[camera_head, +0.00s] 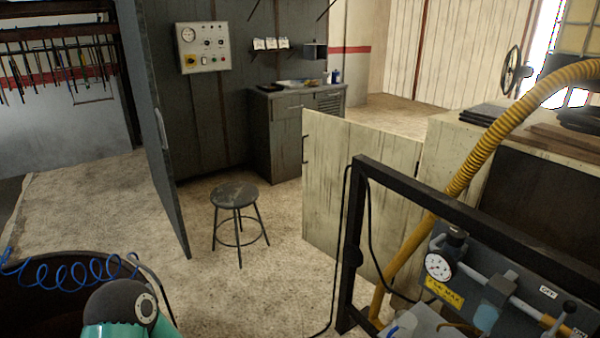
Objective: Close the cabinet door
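A pale, worn wooden cabinet door (365,185) stands upright and open in the middle right, with a small dark handle near its left edge. Its right edge meets the pale cabinet (455,150), which has a dark front area at the right that looks like its open inside. The black frame partly covers the door's lower right. A teal and black link of my arm shows at the bottom left. Neither of my grippers is in view, so what they hold cannot be seen.
A black metal frame (355,250) with a gauge panel (490,285) and yellow hose (500,125) stands at the front right. A round stool (235,195) stands left of the door. A tall grey door (155,120) is farther left.

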